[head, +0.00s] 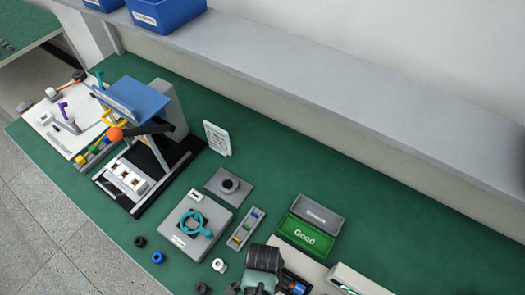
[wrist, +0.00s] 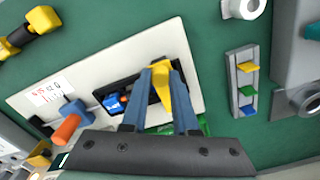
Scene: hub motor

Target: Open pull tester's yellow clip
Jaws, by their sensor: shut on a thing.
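In the wrist view the pull tester has a pale plate (wrist: 190,45) with a dark panel, a small blue part (wrist: 113,102) and an orange-tipped blue post (wrist: 68,130). The yellow clip (wrist: 160,92) stands over the dark panel. My gripper (wrist: 159,72) is shut on the clip, with one blue-grey finger on each side. In the head view my dark wrist (head: 265,258) is at the bottom edge, over part of the pull tester's plate (head: 315,272). The clip and fingertips cannot be made out there.
A narrow tray (head: 245,229) with coloured pieces lies beside a grey fixture (head: 175,240) holding a teal ring. A green "Good" bin (head: 304,236) stands behind the tester. Loose black and blue rings (head: 157,258) lie at left front. The green bench at right rear is clear.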

